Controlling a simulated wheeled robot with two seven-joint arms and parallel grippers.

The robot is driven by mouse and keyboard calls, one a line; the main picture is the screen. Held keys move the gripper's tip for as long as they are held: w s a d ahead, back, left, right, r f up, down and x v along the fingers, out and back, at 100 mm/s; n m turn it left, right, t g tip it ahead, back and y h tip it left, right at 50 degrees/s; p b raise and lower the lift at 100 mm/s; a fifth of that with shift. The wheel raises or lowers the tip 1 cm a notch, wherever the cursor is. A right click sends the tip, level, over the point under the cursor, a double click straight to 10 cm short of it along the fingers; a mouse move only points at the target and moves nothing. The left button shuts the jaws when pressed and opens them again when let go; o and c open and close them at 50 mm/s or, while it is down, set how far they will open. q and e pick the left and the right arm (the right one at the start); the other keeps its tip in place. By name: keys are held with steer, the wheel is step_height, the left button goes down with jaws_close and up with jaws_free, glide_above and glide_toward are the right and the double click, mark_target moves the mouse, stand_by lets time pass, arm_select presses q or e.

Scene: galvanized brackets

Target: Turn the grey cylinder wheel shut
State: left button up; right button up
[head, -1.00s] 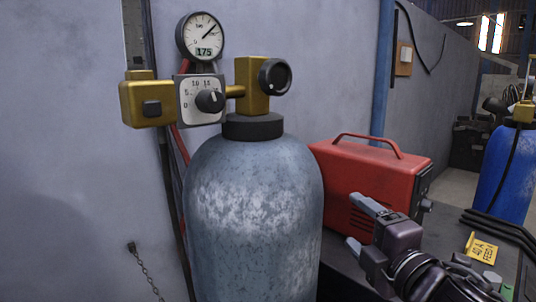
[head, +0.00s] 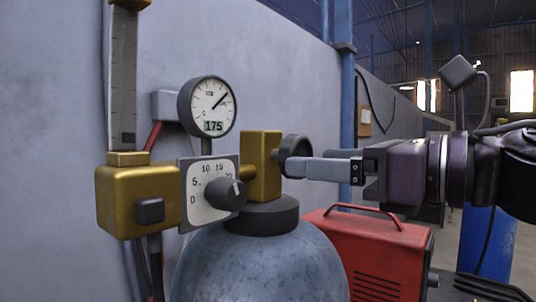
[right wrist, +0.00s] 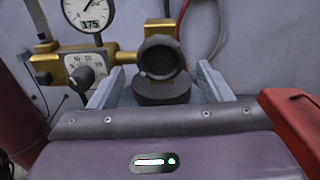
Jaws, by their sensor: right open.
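The grey cylinder (head: 255,262) stands upright against the wall, with a brass valve block (head: 263,165) on its dark collar. The dark round wheel (head: 296,155) sits on the right side of that block. My right gripper (head: 288,168) comes in from the right, its fingertips at the wheel in the head view. In the right wrist view the wheel (right wrist: 161,58) lies ahead between the two spread fingers (right wrist: 156,85), with space on both sides. The right gripper is open and holds nothing. My left gripper is not in view.
A round gauge (head: 208,106) reading 175 and a dial plate with a black knob (head: 224,194) are left of the valve. A red machine (head: 370,250) with a handle stands below my right gripper. A blue cylinder (head: 487,245) is farther right.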

steer(key=shift+w+a+r+p, duration=0.4)
steer(key=shift+a+p, duration=0.15)
steer(key=shift+p, duration=0.35)
steer(key=x, duration=0.3)
steer(key=shift+w+a+f+p, duration=0.15)
steer(key=shift+f+p, duration=0.05)
steer(key=shift+p, duration=0.2)
steer(key=shift+w+a, duration=0.1)
steer(key=shift+a, duration=0.05)
steer(key=shift+d, duration=0.25)
steer(key=shift+s+d, duration=0.1)
steer(key=shift+s, duration=0.15)
steer(key=shift+c, duration=1)
steer(key=c, duration=0.8)
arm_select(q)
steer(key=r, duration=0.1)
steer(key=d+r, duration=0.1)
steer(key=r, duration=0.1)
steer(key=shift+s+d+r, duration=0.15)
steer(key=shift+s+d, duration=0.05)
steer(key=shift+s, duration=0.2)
